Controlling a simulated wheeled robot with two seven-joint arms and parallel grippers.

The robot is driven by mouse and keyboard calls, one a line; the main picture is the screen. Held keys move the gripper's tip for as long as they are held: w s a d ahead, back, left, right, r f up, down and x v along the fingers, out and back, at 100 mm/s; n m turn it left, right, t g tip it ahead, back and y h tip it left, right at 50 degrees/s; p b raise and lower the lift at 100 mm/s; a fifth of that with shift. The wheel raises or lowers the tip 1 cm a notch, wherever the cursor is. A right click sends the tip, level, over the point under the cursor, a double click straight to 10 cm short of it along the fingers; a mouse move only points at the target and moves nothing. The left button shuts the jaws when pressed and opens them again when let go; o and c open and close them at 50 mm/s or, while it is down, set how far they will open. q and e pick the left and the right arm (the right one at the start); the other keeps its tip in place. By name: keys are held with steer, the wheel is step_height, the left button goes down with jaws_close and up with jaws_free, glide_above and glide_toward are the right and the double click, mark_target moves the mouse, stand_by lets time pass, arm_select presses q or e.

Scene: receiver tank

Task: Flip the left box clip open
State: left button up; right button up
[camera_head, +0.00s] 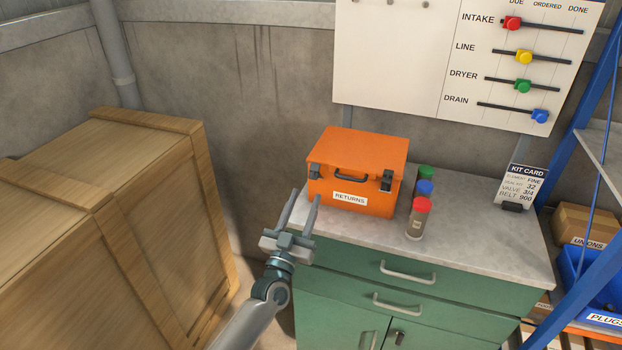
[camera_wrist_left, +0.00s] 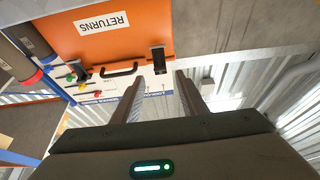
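An orange box (camera_head: 375,152) with a RETURNS label stands shut on the counter; it also shows, upside down, in the left wrist view (camera_wrist_left: 80,42). Its left clip (camera_head: 315,171) is a small dark latch on the front, near the left edge. In the left wrist view the left clip (camera_wrist_left: 158,59) appears just beyond the gap between my fingers. My left gripper (camera_head: 306,195) is open and empty, in front of the box's left front corner. I see no clear contact with the clip. The clip's exact position is too small to tell. My right gripper is not in view.
The box has a handle (camera_head: 351,176) and a right clip (camera_head: 386,181). Several capped bottles, one red-capped (camera_head: 418,219), stand right of the box on the grey counter (camera_head: 470,230). A wooden crate (camera_head: 150,200) is at the left. A kit card (camera_head: 522,185) stands at the right.

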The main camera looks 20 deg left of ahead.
mark_target(316, 174)
arm_select(q)
steer(key=p+x, duration=0.1)
steer(key=x, duration=0.5)
jaws_close()
